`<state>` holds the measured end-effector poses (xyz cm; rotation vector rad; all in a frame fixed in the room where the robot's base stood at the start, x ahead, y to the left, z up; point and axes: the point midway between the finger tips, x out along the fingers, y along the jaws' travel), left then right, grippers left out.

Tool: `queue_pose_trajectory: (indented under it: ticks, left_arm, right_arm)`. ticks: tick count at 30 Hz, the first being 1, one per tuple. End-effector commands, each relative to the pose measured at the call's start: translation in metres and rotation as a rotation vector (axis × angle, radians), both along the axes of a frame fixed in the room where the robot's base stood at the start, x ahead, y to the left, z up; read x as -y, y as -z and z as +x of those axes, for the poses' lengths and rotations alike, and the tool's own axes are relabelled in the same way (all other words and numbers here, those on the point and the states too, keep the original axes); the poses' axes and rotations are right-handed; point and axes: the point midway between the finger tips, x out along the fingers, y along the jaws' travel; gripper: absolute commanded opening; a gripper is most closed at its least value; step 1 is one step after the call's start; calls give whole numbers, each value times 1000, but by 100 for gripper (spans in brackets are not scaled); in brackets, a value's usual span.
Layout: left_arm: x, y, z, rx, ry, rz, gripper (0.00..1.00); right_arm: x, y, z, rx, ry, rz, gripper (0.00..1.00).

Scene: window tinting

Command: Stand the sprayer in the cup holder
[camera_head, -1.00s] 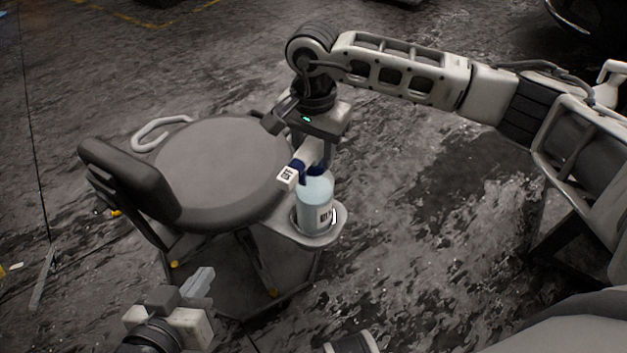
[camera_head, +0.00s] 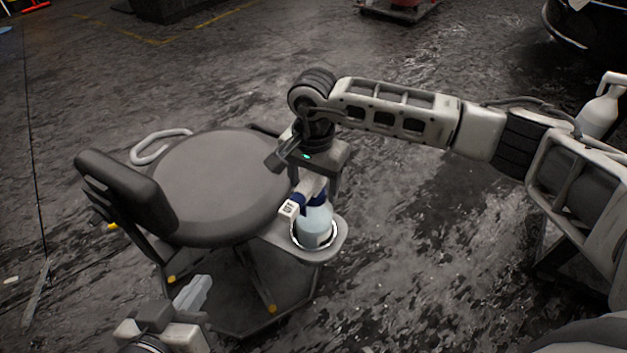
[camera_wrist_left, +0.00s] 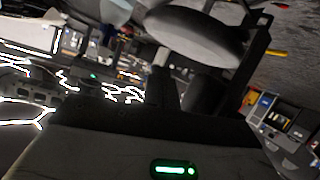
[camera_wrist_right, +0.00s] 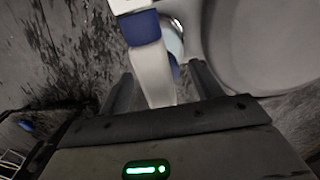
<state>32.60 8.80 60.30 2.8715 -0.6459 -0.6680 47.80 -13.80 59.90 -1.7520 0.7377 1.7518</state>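The sprayer (camera_head: 314,226), a pale blue bottle with a dark blue collar and white head, stands about upright inside the ring of the cup holder (camera_head: 334,243) on the stool's side. Its base is hidden below the rim. My right gripper (camera_head: 312,188) is above the bottle, at the sprayer's head. In the right wrist view the white head (camera_wrist_right: 154,76) lies between the two fingers, with a gap visible on each side. My left gripper (camera_head: 195,292) is low at the front left, away from the sprayer, and appears empty; its finger opening is unclear.
The stool has a round grey seat (camera_head: 222,185) and a dark backrest (camera_head: 125,190) to the left of the holder. A white spray bottle (camera_head: 601,112) stands at the far right. The floor right of the holder is open.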

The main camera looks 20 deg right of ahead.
Motion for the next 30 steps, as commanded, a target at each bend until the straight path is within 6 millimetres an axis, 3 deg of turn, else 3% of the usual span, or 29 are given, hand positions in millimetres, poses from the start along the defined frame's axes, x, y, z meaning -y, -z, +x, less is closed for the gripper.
queue_pose_trajectory:
  ticks: [8, 21, 30]
  left_arm:
    - [0, -2, -2, -12, 5, 8, 0]
    - [-7, 18, -6, -117, 0, 56, 0]
    - [-8, 23, -5, -147, -6, 63, 0]
  right_arm:
    - [0, -7, 0, 0, 0, 0, 65]
    - [0, -94, 1, 4, 0, 1, 65]
    - [0, -123, 0, 1, 0, -1, 65]
